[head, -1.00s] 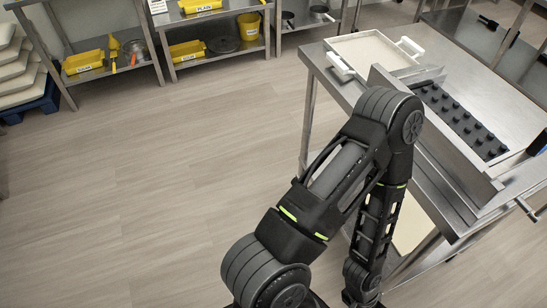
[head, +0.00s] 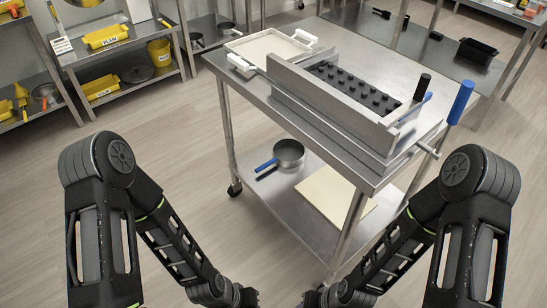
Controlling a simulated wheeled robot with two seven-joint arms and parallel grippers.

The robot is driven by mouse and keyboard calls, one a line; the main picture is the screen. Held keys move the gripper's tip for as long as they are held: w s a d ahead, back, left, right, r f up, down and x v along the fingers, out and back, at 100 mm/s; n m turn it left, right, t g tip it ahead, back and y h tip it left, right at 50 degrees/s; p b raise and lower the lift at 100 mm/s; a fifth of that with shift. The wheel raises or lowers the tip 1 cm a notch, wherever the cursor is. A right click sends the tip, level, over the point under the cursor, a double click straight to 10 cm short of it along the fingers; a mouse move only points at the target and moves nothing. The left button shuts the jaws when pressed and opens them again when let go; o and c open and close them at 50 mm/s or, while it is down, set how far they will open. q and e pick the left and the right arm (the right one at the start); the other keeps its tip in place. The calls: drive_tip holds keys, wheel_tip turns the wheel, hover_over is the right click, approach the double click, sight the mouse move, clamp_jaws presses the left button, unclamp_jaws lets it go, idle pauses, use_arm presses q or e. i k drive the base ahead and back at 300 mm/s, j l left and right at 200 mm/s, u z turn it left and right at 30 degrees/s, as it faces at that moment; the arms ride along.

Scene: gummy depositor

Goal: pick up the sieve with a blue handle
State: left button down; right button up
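The sieve (head: 290,152) is a round dark metal pan shape with a blue handle (head: 267,165) pointing to the lower left. It lies on the lower shelf (head: 262,187) of the steel table, toward its left side. Nothing of mine touches it. My left and right arms come in from the two sides and run down toward the bottom middle, well in front of the table. Their ends meet the bottom edge of the head view, so the grippers themselves do not show.
A pale board (head: 333,194) lies on the same shelf. The steel table (head: 353,39) above carries a white-framed tray (head: 268,48) and the depositor (head: 345,105). A blue grip (head: 461,102) stands at its right. Table legs flank the shelf opening. The floor before it is clear.

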sight(287, 153)
drive_tip(key=j+z, duration=0.1)
drive_tip(key=z, duration=0.35)
drive_tip(key=j+z, duration=0.15)
drive_tip(key=z, duration=0.3)
drive_tip(key=i+j+z, duration=0.1)
drive_tip(key=z, duration=0.35)
drive_tip(key=j+z, duration=0.15)
drive_tip(key=z, duration=0.3)
drive_tip(key=k+j+z, duration=0.25)
drive_tip(key=j, duration=0.25)
drive_tip(key=k+j+z, duration=0.25)
drive_tip(key=j, duration=0.25)
drive_tip(key=k+j+z, duration=0.25)
drive_tip(key=j, duration=0.25)
drive_tip(key=k+j+z, duration=0.15)
drive_tip(key=j+z, duration=0.15)
drive_tip(key=k+j, duration=0.55)
drive_tip(key=j, duration=0.25)
drive_tip(key=i+j, duration=0.1)
drive_tip(key=j, duration=0.55)
